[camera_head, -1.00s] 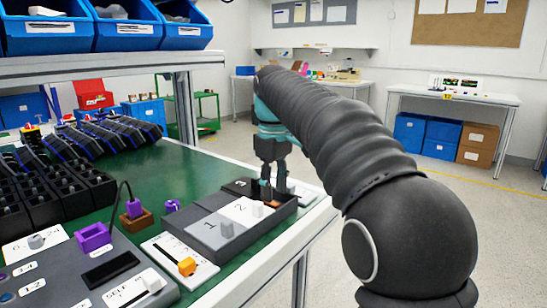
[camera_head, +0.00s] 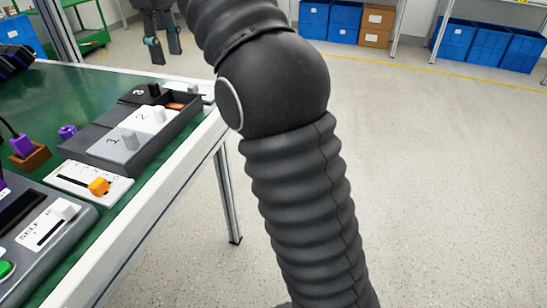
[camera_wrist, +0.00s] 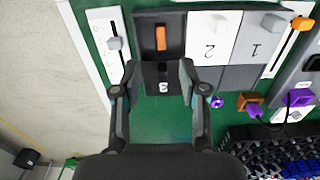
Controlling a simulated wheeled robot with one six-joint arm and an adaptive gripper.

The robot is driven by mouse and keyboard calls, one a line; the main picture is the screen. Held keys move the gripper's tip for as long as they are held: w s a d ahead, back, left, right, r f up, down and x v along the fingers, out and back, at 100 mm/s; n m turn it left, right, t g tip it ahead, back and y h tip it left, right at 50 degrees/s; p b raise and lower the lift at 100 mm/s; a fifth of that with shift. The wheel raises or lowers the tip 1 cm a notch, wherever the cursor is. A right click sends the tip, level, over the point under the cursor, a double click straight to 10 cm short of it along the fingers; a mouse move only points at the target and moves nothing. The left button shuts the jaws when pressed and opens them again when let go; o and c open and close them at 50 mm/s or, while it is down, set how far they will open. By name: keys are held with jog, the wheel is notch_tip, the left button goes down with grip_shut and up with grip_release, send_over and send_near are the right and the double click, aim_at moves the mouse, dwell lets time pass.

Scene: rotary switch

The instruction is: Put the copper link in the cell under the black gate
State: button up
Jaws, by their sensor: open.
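The copper link (camera_wrist: 160,38) lies in the exposed cell of the dark tray, beside the white gate marked 2; in the head view it shows as a small copper patch (camera_head: 174,106). The black gate (camera_wrist: 163,84), marked 3 with a black knob, sits slid to the side of that cell and leaves it uncovered; it also shows in the head view (camera_head: 138,94). My gripper (camera_wrist: 156,80) is open and empty.
The white gate (camera_head: 148,119) and the grey gate (camera_head: 118,146), marked 1, stand beside the black one. A slider with an orange knob (camera_head: 98,187) is in front. A white slider panel (camera_wrist: 113,44) lies on the link's other side. Purple parts (camera_head: 67,131) stand left of the tray.

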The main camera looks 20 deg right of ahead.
jog(key=s+d+f+m+t, duration=0.1)
jog(key=s+d+m, duration=0.2)
jog(key=s+d, duration=0.35)
jog(key=s+d+f+m+t, duration=0.2)
jog(key=s+d+f+m, duration=0.1)
jog(key=s+f, duration=0.7)
jog(key=s+d+f+m+t, duration=0.2)
jog(key=s+d+f+m, duration=0.2)
jog(key=s+f, duration=0.6)
jog(key=shift+s+d+f, duration=0.25)
jog(key=shift+s+d, duration=0.3)
jog(key=shift+d, duration=0.55)
